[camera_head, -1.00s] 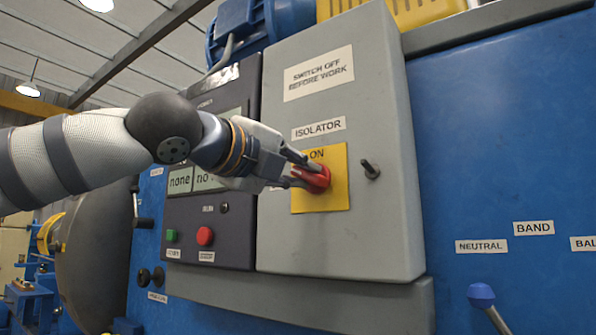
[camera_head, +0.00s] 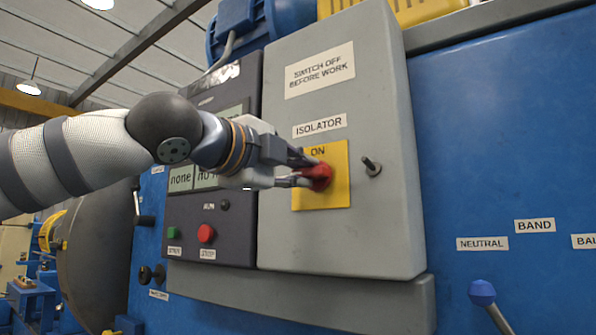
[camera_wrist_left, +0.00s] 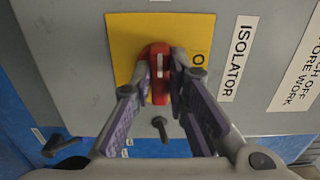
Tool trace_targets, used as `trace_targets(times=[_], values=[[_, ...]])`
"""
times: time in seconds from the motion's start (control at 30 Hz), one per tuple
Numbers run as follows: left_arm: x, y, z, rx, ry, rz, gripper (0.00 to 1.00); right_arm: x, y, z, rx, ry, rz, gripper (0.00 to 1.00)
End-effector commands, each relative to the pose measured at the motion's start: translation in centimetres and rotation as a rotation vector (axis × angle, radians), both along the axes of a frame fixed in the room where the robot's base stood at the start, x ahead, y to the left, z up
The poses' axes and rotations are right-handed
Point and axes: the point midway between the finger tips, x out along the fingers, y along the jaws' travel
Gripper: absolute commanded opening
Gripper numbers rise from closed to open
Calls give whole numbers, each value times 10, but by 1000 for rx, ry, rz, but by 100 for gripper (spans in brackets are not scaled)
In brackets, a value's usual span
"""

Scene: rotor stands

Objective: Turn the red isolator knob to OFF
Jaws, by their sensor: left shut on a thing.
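The red isolator knob (camera_head: 319,178) sits on a yellow plate (camera_head: 335,190) on the front of a grey box, under the ISOLATOR label. My left gripper (camera_head: 309,172) comes in from the left, shut on the knob. In the left wrist view the knob (camera_wrist_left: 159,62) shows between the two fingers, with a pale stripe on its face. The ON lettering lies to the right of the knob there, partly hidden by a finger. The stripe runs across the direction to ON, not toward it. My right gripper is not in view.
A small dark handle (camera_head: 371,166) sticks out of the box right of the plate. A dark panel with a green button (camera_head: 173,233) and a red button (camera_head: 206,233) lies below my arm. A blue-knobbed lever (camera_head: 482,293) stands at lower right.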

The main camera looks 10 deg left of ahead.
Motion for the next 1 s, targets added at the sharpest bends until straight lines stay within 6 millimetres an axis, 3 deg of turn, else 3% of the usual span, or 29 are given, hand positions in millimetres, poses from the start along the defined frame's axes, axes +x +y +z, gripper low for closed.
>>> trace_targets(times=[0.3,0.33,0.4,0.73,0.87,1.0], values=[[0,0,-1,-6,4,-1,0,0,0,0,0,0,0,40],[0,0,-1,-6,4,-1,17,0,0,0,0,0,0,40],[0,0,-1,-6,4,-1,33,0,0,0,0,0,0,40],[-2,1,0,-4,2,-1,35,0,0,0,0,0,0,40],[-23,10,1,-5,-1,-1,35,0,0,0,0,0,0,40],[-61,25,1,-4,-3,-1,35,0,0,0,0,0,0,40]])
